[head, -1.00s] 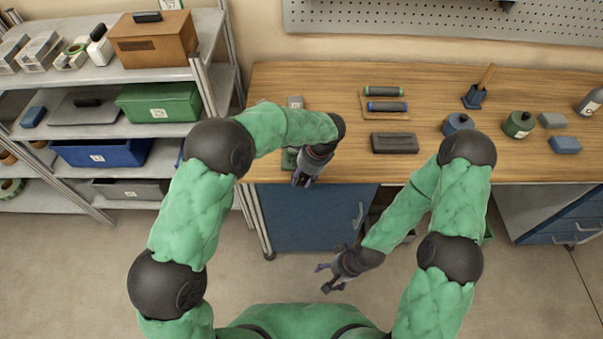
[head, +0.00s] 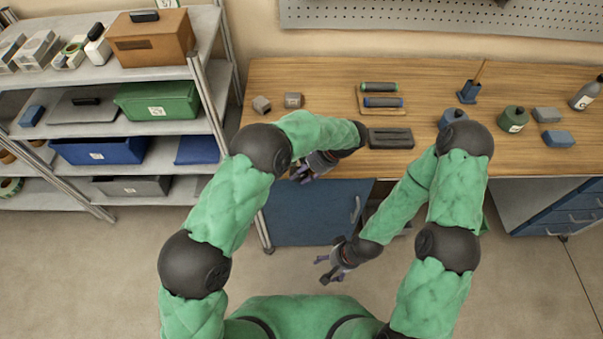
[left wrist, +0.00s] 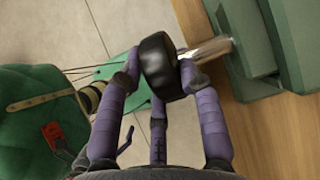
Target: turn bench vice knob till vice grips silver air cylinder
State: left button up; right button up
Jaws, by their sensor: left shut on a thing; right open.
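My left gripper (head: 303,173) is at the front edge of the bench. In the left wrist view its purple fingers (left wrist: 161,78) are shut around the round black vice knob (left wrist: 159,66). A short silver shaft (left wrist: 211,49) runs from the knob toward the green bench vice (left wrist: 292,48) at the bench edge. In the head view my left arm hides the vice and knob. I cannot make out the silver air cylinder or the jaw gap in either view. My right gripper (head: 329,272) is open and empty, low over the floor in front of the bench.
On the wooden bench (head: 330,75) are two small blocks (head: 261,104), a board with two rollers (head: 381,94) and a dark grey block (head: 390,138). Bottles and blue-grey blocks stand at the right. A shelf rack (head: 195,70) stands left. The floor in front is open.

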pick_arm(q)
jog(key=o, duration=1.1)
jog(key=shift+o, duration=0.2)
jog(key=v, duration=1.2)
